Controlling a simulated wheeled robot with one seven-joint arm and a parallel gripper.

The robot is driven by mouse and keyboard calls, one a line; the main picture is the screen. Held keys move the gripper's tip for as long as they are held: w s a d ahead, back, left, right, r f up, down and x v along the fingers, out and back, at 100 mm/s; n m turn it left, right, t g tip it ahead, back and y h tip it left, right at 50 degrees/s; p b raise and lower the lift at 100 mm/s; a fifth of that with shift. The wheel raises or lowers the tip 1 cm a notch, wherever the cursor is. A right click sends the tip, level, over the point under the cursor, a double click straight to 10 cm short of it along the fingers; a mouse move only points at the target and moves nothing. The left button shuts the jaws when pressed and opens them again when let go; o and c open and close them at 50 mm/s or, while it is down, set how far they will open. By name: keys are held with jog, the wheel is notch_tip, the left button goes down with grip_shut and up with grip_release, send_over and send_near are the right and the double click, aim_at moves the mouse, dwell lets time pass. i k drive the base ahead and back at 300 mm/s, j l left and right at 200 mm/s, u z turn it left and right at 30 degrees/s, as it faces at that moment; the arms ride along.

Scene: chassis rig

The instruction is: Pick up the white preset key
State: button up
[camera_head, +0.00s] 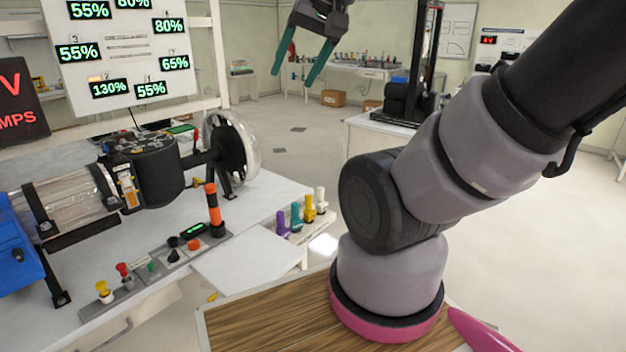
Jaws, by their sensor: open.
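The white preset key (320,199) stands upright at the far right end of a row of coloured keys on a small light rack (300,229) at the bench's right edge. A yellow key (309,208), a teal key (295,217) and a purple key (282,224) stand to its left. My gripper (290,74) is at the top of the view, well above the keys, with its two green fingers apart and nothing between them.
The white bench (250,258) holds a machine with a clear dome (237,150), an orange-and-black handle (213,205) and a control strip with knobs (150,265). A display board (122,50) stands behind. Open floor lies right of the keys.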

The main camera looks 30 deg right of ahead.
aim_at(321, 205)
jog(key=z, duration=0.7)
